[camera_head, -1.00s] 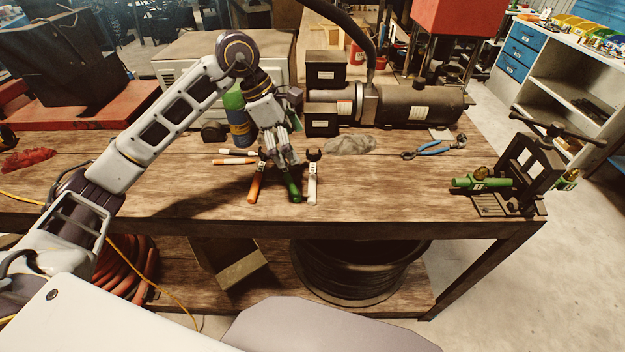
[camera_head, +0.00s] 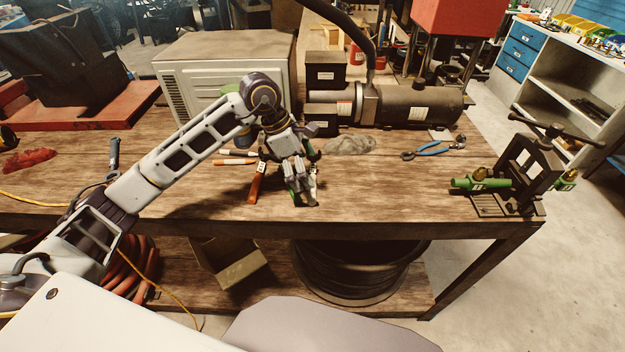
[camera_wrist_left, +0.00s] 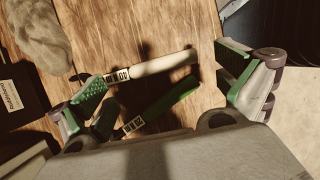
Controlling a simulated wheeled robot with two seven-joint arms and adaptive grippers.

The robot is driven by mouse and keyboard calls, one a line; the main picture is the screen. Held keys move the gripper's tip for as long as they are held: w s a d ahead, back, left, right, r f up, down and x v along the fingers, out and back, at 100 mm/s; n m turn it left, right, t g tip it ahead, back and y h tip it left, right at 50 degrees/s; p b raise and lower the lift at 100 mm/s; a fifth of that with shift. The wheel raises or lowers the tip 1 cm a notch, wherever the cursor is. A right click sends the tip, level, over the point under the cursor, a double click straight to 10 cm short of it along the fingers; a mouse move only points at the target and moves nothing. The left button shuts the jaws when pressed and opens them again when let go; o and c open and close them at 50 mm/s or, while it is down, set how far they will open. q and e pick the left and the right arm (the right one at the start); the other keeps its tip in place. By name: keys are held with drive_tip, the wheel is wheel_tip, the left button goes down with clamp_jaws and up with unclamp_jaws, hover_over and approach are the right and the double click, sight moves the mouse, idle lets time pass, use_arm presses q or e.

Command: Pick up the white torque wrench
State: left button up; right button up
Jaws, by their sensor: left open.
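The white torque wrench (camera_wrist_left: 165,63) lies on the bench, its white handle and labelled neck showing between my fingers in the left wrist view. A green wrench (camera_wrist_left: 165,105) lies beside it, nearer the palm and also between the fingers. My left gripper (camera_wrist_left: 168,88) is open and holds nothing. In the head view my left gripper (camera_head: 304,199) is low over these wrenches and hides most of both. The white wrench's head is partly hidden by a finger in the wrist view. I cannot tell whether the fingers touch either wrench. My right gripper is not in view.
An orange wrench (camera_head: 254,184) lies just left of the gripper, with two slim tools behind it. A grey rag (camera_head: 350,145) and blue pliers (camera_head: 434,150) lie to the right. A black vise-like crimper (camera_head: 530,170) stands at the right end. The front middle bench is clear.

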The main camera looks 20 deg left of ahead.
use_arm(q)
drive_tip(key=shift+d+f, duration=0.1)
drive_tip(key=shift+f, duration=0.15)
drive_tip(key=shift+f, duration=0.1)
